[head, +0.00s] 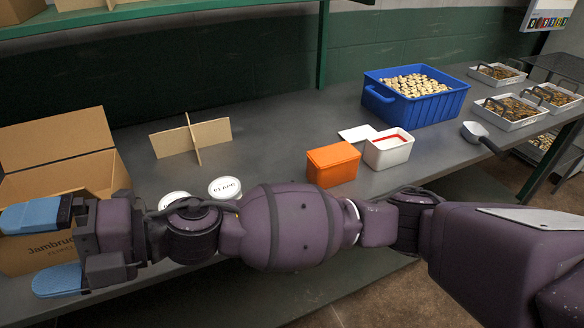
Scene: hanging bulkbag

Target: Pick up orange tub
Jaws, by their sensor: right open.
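The orange tub (333,166) stands on the grey table right of the middle in the head view, with an orange lid on top. My right arm stretches across the front from the right, just in front of the tub. My right gripper (25,250) is at the far left, well away from the tub. Its two blue fingers are apart, one above the other, in front of the cardboard box. Nothing shows held between them. My left gripper is not in view.
A white tub (388,153) with a red inner edge stands right of the orange tub, with a white lid (357,133) behind. Others are a blue crate (452,103), a scoop (476,131), white trays (505,120), cardboard dividers (191,138), the open cardboard box (55,140) and round white lids (225,187).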

